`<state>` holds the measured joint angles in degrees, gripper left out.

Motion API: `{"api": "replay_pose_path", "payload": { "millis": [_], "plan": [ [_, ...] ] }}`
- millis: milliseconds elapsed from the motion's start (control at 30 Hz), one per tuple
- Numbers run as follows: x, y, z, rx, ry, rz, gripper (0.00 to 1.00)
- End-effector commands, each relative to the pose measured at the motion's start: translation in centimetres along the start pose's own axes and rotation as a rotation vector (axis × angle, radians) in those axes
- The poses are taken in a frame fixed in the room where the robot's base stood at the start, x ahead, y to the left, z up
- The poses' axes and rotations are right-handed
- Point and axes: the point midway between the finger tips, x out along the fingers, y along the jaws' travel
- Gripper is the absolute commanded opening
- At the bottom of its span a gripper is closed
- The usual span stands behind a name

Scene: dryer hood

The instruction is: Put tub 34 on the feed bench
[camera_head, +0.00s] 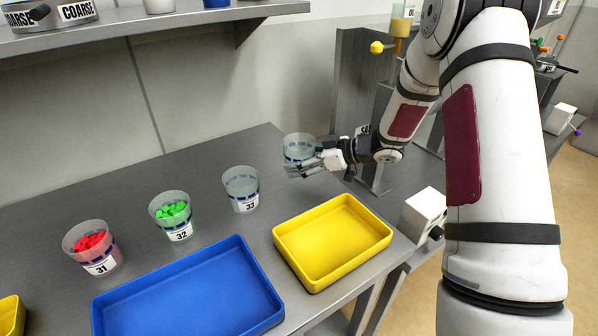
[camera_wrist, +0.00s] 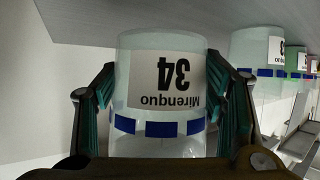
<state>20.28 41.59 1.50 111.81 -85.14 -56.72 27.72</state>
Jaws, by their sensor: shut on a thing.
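Tub 34 (camera_head: 298,146) is a clear tub with a band of blue blocks. In the wrist view, tub 34 (camera_wrist: 160,95) appears upside down, with the label "Mirenquo 34" between the fingers. My gripper (camera_head: 308,163) is shut on tub 34 at the back right of the grey steel bench (camera_head: 130,185). The wrist view shows both fingers of my gripper (camera_wrist: 165,110) against the tub's sides. I cannot tell whether its base touches the bench. No sign shows which surface is the feed bench.
Tubs 33 (camera_head: 241,190), 32 (camera_head: 172,217) with green pieces and 31 (camera_head: 92,248) with red pieces stand in a row to the left. A blue tray (camera_head: 187,300) and a yellow tray (camera_head: 332,242) lie in front. A shelf (camera_head: 130,28) overhangs the back.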

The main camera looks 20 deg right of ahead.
Motion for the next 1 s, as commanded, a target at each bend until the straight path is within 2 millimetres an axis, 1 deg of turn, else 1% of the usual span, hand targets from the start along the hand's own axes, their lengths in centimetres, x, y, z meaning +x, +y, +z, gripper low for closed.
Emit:
{"api": "replay_pose_path", "payload": {
  "millis": [233, 300, 567, 700, 733, 800, 1000],
  "plan": [
    [1.4, -0.1, 2.8, 0.003, -0.001, -0.001, 0.31],
    [1.6, -0.1, 3.2, 0.001, 0.0, -0.001, 0.31],
    [1.6, -0.1, 3.2, -0.001, 0.0, 0.0, 0.31],
    [1.8, -0.1, 3.6, 0.0, 0.0, 0.0, 0.31],
    [1.8, -0.1, 3.5, -0.001, 0.0, 0.0, 0.71],
    [1.7, -0.1, 3.5, -0.001, 0.0, 0.0, 0.84],
    [1.7, -0.1, 3.5, 0.0, 0.0, 0.0, 0.84]
  ]
}}
